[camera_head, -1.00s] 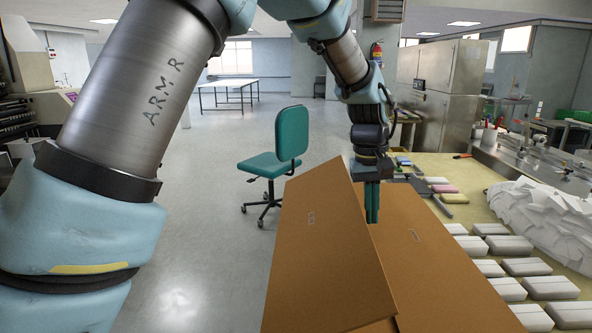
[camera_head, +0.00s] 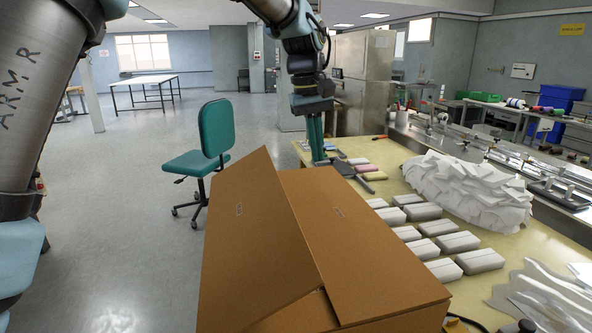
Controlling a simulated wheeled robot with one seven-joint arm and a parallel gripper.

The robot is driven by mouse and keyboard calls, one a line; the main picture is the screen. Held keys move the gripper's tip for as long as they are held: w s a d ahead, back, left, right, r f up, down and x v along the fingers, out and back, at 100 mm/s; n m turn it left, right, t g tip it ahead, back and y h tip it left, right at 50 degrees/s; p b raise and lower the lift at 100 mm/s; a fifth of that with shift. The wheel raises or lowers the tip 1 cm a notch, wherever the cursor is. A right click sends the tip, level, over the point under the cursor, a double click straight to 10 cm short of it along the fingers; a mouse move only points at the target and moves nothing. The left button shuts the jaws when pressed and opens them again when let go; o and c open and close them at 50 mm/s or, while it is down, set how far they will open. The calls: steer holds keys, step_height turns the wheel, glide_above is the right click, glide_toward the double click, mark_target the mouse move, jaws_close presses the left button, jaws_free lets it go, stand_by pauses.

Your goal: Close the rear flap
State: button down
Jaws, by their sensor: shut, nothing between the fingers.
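A brown cardboard box (camera_head: 395,322) stands in front of me at the near edge of the table. Its left flap (camera_head: 250,250) is raised at a slant, with its peak at the far end. Its right flap (camera_head: 365,250) looks folded over the top, and part of a near flap (camera_head: 300,316) shows low between them. I cannot make out a separate rear flap; the left and right flaps may hide it. My gripper (camera_head: 317,158) points down with its teal fingers together and empty. It appears just beyond the far end of the box, apart from the flaps.
The yellowish table (camera_head: 400,178) carries several white packs (camera_head: 440,245) and a heap of white pieces (camera_head: 465,190) right of the box. Small coloured packs (camera_head: 368,171) lie near my gripper. A teal chair (camera_head: 205,150) stands on open floor to the left.

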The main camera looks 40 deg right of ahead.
steer(key=w+a+r+g+h+b, duration=0.1)
steer(key=w+a+r, duration=0.25)
steer(key=a, duration=0.25)
steer(key=h+b, duration=0.1)
steer(key=h, duration=0.2)
glide_toward(282, 187)
steer(key=shift+g, duration=0.3)
steer(key=p+x, duration=0.1)
steer(key=x, duration=0.2)
steer(key=p+x, duration=0.2)
steer(key=x, duration=0.1)
steer(key=shift+w+f, duration=0.15)
steer(key=shift+f, duration=0.3)
steer(key=shift+s+d+f+y, duration=0.25)
steer(key=shift+d+f+y, duration=0.2)
steer(key=shift+f, duration=0.2)
steer(key=shift+s+d+f+y, duration=0.2)
steer(key=shift+d+f+y, duration=0.25)
steer(key=shift+f, duration=0.2)
steer(key=shift+t+y, duration=0.6)
steer(key=shift+t, duration=0.1)
steer(key=x, duration=0.1)
steer(key=b+x, duration=0.1)
steer(key=x, duration=0.2)
steer(key=shift+s+d+f+b, duration=0.2)
steer(key=shift+d+b, duration=0.1)
steer(key=shift+d, duration=0.1)
